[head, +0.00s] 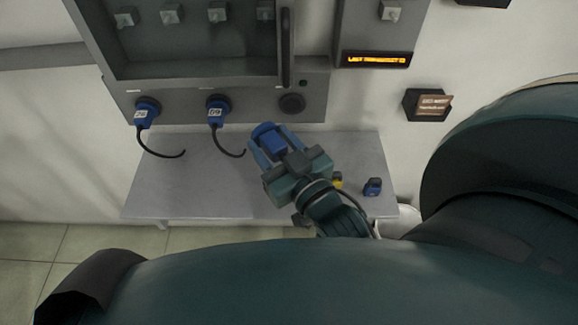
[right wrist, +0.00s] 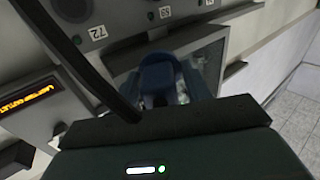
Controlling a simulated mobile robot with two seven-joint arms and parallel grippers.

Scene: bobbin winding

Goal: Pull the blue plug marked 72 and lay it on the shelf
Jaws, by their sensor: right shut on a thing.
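My right gripper (head: 267,136) is shut on a blue plug (head: 273,145), held above the grey shelf (head: 185,185) and in front of the panel. The plug also shows between the fingers in the right wrist view (right wrist: 160,75); I cannot read a mark on it. The plate marked 72 (right wrist: 98,33) is beside a dark round socket in the right wrist view. That socket (head: 291,103), at the right of the row in the head view, holds no plug. My left gripper is not in view.
Two other blue plugs, the left one (head: 145,112) and the middle one (head: 217,111), sit in their sockets with black cables hanging. A small blue object (head: 372,187) and a yellow one (head: 338,181) are on the shelf's right part. The shelf's left part is clear.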

